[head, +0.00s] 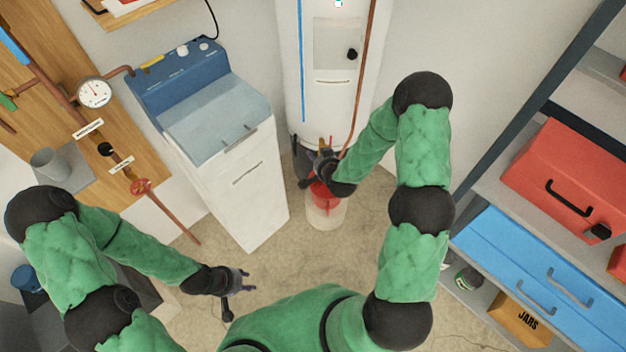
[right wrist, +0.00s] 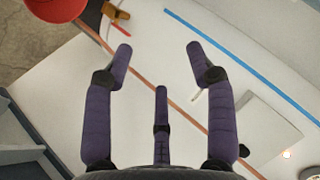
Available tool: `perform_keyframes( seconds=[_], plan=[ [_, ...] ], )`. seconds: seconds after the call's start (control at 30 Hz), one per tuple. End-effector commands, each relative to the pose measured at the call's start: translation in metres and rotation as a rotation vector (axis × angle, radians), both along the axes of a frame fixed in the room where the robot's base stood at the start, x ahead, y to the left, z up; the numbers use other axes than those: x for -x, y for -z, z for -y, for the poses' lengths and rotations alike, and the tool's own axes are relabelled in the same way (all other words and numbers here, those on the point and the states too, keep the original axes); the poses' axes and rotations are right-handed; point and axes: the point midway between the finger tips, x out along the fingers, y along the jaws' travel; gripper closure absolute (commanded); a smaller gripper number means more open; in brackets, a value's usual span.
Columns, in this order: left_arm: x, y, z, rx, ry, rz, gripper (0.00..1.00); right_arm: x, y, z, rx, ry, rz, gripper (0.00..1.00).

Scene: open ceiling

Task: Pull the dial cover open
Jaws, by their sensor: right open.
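The pale rectangular panel (head: 334,38) on the front of the white water heater (head: 291,75) appears to be the dial cover. It lies flat against the tank, with a black knob (head: 352,54) at its lower right. In the right wrist view the panel (right wrist: 268,122) is at the right, its knob (right wrist: 243,150) at its edge. My right gripper (head: 322,158) is open and empty, low in front of the tank, well below the panel; its purple fingers (right wrist: 160,60) point at the tank. My left gripper (head: 242,282) is over the floor, apart from everything, its fingers small in view.
A copper pipe (head: 360,80) runs down the heater's right side, near my right gripper. A red-topped bucket (head: 326,214) stands below that gripper. A white washer (head: 235,180) stands left of the heater, shelves with a red toolbox (head: 565,165) at right.

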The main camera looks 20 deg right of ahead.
Motion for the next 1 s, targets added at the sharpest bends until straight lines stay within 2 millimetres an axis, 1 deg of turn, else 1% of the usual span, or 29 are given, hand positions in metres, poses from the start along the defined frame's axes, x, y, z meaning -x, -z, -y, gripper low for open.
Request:
perform_keyframes(
  seconds=[0.03,0.2,0.43,0.6,1.0],
  plan=[
    [0.0,0.004,0.0,0.0,0.0,0.0,0.6,0.004,0.008,-0.005,-0.003,-0.012,-0.018,0.44],
    [0.0,0.01,0.0,0.0,0.0,0.0,0.6,0.018,0.028,-0.019,-0.013,-0.05,-0.079,0.44],
    [0.0,0.016,0.0,0.0,0.0,0.0,0.6,0.033,0.046,-0.033,-0.021,-0.089,-0.138,0.44],
    [0.0,0.017,0.0,0.0,0.0,0.0,0.6,0.039,0.052,-0.038,-0.024,-0.102,-0.158,0.44],
    [0.0,0.017,0.0,0.0,0.0,0.0,0.6,0.039,0.052,-0.038,-0.024,-0.103,-0.161,0.44]
  ],
)
